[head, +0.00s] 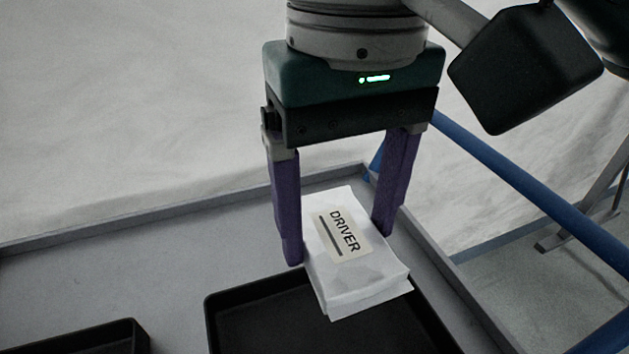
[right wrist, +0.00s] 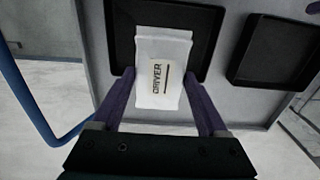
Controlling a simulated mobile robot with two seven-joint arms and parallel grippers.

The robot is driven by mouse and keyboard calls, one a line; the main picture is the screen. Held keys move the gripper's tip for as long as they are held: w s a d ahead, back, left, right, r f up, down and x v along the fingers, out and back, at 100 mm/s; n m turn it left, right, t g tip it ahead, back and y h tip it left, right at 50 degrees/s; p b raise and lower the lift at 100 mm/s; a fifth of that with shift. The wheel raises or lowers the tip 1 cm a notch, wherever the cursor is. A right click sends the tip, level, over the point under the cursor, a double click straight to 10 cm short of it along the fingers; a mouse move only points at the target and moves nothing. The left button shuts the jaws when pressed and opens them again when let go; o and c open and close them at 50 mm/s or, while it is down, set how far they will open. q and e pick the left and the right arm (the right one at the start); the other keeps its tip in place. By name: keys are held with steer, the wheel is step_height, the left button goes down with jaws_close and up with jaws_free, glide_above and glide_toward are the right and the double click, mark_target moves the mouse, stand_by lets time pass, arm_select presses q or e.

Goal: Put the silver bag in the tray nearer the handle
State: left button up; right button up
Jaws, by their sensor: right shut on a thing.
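The silver bag (head: 350,285) looks pale, nearly white, with a label reading DRIVER. My right gripper (head: 338,247) points down and is shut on the bag, one purple finger on each side. The bag also shows between the fingers in the right wrist view (right wrist: 160,50). The dark tray nearer the blue handle (head: 270,330) lies below the bag in the head view; the bag overlaps its far rim. This tray is behind the bag in the right wrist view (right wrist: 122,40). Whether the bag touches it, I cannot tell. My left gripper is not in view.
A second dark tray (head: 100,340) lies to the left, cut off by the frame; it is at the right in the right wrist view (right wrist: 275,50). Both are on a grey cart top (head: 150,255) with a raised rim. The blue handle (head: 530,190) runs along the right.

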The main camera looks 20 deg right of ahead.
steer(key=b, duration=0.4)
glide_above(327, 347)
step_height(327, 347, down, 15)
steer(key=shift+f, duration=0.1)
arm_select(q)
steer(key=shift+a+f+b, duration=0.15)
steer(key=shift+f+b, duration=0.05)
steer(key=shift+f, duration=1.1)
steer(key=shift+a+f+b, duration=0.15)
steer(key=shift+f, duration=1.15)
arm_select(e)
steer(key=shift+f, duration=2.05)
steer(key=shift+f, duration=0.1)
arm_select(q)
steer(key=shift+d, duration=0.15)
arm_select(e)
steer(key=o, duration=1.3)
